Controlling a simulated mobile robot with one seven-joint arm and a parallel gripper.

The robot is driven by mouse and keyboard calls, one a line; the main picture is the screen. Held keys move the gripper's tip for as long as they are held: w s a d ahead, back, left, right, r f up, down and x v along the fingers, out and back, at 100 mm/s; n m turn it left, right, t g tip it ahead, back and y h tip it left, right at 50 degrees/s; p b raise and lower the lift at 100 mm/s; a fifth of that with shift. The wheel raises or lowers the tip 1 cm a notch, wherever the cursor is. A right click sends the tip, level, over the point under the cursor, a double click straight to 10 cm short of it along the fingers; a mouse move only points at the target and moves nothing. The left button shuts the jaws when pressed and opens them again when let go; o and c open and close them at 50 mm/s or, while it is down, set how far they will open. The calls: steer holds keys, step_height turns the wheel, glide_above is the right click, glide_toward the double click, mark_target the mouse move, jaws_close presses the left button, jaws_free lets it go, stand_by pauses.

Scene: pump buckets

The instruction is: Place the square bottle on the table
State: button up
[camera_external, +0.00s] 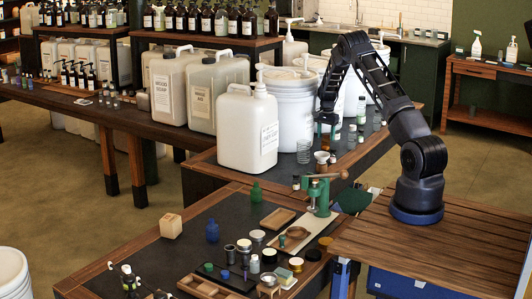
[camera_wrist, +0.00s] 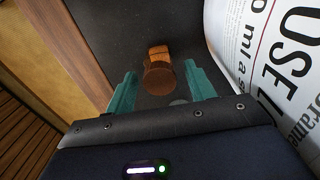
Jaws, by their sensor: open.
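My gripper (camera_external: 325,126) is low over the dark work surface (camera_external: 352,160), beside the white buckets. In the wrist view its two teal fingers (camera_wrist: 160,70) are apart. A small amber-brown, bottle-like object (camera_wrist: 158,78) shows between them, with a gap on each side; its round end faces the camera. I cannot tell whether it is the square bottle. On the front table (camera_external: 165,262) stand a small green bottle (camera_external: 255,192) and a small blue bottle (camera_external: 212,230); their exact shapes are too small to tell.
A white bucket (camera_external: 287,100) stands left of my gripper; a large white jug (camera_external: 247,130) stands farther left. Printed white lettered surface (camera_wrist: 270,60) fills the right of the wrist view. Clear glasses (camera_external: 304,151) and a green press (camera_external: 319,195) stand nearby. The front table's left part has free room.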

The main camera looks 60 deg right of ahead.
step_height(320, 180, up, 4)
steer(key=shift+f, duration=0.2)
stand_by(0.4)
